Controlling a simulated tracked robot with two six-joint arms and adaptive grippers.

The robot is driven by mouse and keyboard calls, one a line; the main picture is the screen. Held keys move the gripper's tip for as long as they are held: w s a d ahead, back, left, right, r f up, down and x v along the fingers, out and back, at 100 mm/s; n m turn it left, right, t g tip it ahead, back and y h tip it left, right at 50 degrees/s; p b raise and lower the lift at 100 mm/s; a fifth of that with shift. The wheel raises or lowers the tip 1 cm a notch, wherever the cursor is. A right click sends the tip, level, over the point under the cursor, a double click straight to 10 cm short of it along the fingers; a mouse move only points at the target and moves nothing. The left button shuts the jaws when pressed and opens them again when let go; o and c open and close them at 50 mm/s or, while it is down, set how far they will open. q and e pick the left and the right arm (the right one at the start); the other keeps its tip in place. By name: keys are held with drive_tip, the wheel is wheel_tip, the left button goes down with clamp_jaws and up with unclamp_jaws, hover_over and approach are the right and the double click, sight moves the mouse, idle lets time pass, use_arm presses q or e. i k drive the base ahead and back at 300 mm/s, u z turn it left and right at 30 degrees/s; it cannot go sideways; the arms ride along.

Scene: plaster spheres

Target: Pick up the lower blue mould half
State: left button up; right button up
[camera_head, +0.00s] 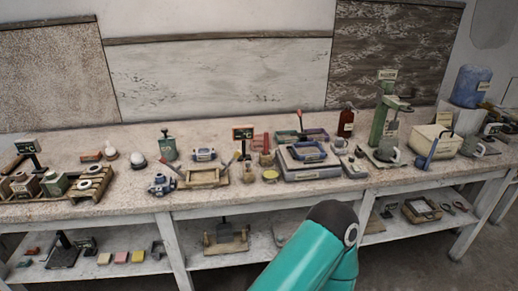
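Several blue, mould-like pieces stand on the long bench. A small blue-grey piece (160,185) with a rounded top lies near the front edge, left of a wooden tray. Another small blue block (204,155) with a pale label stands behind that tray. A blue rectangular frame (308,153) lies on a flat grey device right of centre. From here I cannot tell which of these is the lower mould half. Neither of my grippers is in view; only a teal arm part of mine shows at bottom centre.
The bench (120,205) is crowded. A wooden tray (204,178), a green upright press (382,122), a cream bin (435,140) and a blue container (470,86) stand on it. A lower shelf (130,270) holds coloured blocks. Bare bench shows along the front left edge.

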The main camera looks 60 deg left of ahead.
sight(204, 153)
drive_tip(key=z, duration=0.1)
drive_tip(key=k, duration=2.05)
drive_tip(key=u, duration=1.2)
drive_tip(key=i, duration=1.05)
drive_tip(key=u, duration=0.05)
